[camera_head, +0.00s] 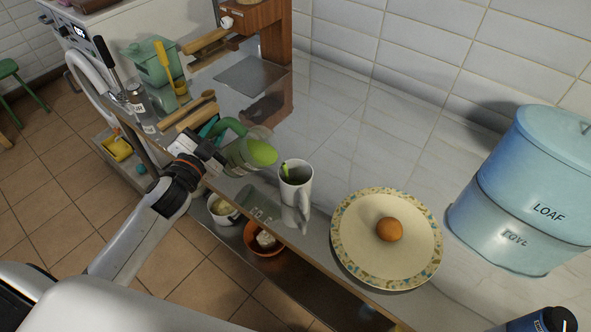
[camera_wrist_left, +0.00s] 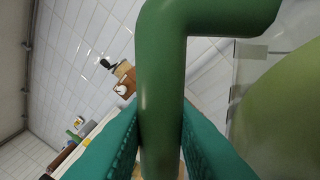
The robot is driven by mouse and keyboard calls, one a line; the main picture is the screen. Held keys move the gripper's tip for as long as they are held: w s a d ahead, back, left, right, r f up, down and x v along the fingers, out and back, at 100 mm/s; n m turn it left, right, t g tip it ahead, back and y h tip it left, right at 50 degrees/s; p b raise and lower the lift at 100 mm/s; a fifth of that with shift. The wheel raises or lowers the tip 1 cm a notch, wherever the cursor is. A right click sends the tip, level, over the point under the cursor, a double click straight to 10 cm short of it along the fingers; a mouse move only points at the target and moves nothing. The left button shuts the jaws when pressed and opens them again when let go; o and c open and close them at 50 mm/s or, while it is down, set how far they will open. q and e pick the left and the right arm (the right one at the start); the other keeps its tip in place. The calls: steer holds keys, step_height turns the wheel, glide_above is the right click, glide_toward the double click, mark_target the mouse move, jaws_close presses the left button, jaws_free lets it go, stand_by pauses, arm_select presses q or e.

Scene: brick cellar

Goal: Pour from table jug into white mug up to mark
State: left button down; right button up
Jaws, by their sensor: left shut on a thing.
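The jug (camera_head: 240,158) is clear-walled with a green handle (camera_head: 232,126) and bright green contents (camera_head: 261,152). It is tilted, its mouth towards the white mug. My left gripper (camera_head: 210,128) has teal fingers shut on the handle; the left wrist view shows the handle (camera_wrist_left: 161,90) between both fingers, with the jug's green side (camera_wrist_left: 285,110) at the right. The white mug (camera_head: 297,193) stands upright on the counter, just right of the jug. A light green patch shows inside its rim, with darker green below; I cannot make out a mark or exact level. My right gripper is out of view.
A patterned plate (camera_head: 350,245) with a round brown item (camera_head: 389,229) lies right of the mug. A blue LOAF tin (camera_head: 475,215) stands far right. A wooden stand (camera_head: 275,60) is behind the jug. Bowls sit on a shelf below the counter edge.

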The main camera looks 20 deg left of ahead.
arm_select(q)
steer(key=shift+d+r+m+p, duration=0.3)
steer(key=shift+r+m, duration=0.1)
steer(key=shift+r, duration=0.2)
steer(key=shift+d+r+m+p, duration=0.15)
steer(key=shift+r+m+p, duration=0.1)
steer(key=shift+r+m, duration=0.25)
stand_by(0.9)
steer(key=shift+d+r+m+p, duration=0.4)
steer(key=shift+d+r+m, duration=0.1)
steer(key=shift+r, duration=0.2)
stand_by(1.2)
